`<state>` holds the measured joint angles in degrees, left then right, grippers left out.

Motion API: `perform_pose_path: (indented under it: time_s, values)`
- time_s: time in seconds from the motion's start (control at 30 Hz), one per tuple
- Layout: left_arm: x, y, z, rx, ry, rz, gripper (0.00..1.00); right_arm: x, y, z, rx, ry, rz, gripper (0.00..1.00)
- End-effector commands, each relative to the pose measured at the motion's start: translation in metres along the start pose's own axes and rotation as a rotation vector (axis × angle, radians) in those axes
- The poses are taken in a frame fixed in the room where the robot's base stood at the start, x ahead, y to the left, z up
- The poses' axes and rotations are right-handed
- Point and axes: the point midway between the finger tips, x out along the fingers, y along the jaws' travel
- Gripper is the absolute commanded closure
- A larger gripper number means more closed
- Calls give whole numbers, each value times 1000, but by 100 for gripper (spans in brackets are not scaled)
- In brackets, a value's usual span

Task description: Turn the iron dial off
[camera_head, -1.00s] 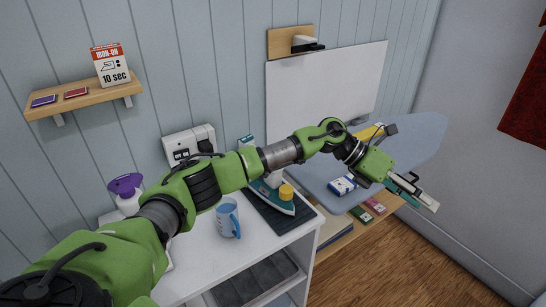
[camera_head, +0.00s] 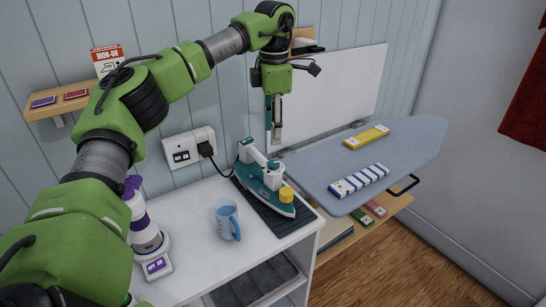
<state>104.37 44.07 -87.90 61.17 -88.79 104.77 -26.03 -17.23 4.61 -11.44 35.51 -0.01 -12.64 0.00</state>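The iron (camera_head: 264,183) is teal and white and rests on a dark mat (camera_head: 285,226) on the white cabinet top. Its yellow dial (camera_head: 286,195) sits on the iron's right side, facing up. My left gripper (camera_head: 275,139) points down above and behind the iron, apart from it and from the dial. Its fingers are seen nearly edge-on, so their opening is unclear; nothing shows in them. My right gripper is not in view.
A blue measuring cup (camera_head: 227,220) stands left of the iron. The ironing board (camera_head: 400,150) holds yellow and striped packs. A wall outlet (camera_head: 183,148) with a plug is behind. A white board (camera_head: 340,90) leans against the wall.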

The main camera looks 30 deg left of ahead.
Motion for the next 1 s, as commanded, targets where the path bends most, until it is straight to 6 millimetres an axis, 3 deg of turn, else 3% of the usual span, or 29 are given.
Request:
perform_pose_path:
  time_s: [0.2,0.4,0.6,0.87,0.9,1.0]
  values:
    - [47,-1,0,1,1,-3,60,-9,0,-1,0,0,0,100]
    - [79,-1,0,1,0,-2,60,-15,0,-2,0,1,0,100]
    - [94,-1,1,1,-3,-1,60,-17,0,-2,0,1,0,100]
    - [96,-1,1,1,-3,-1,60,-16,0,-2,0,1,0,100]
    - [96,-1,1,1,-3,-1,63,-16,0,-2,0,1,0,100]
    - [96,-1,1,1,-3,-1,89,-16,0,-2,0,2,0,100]
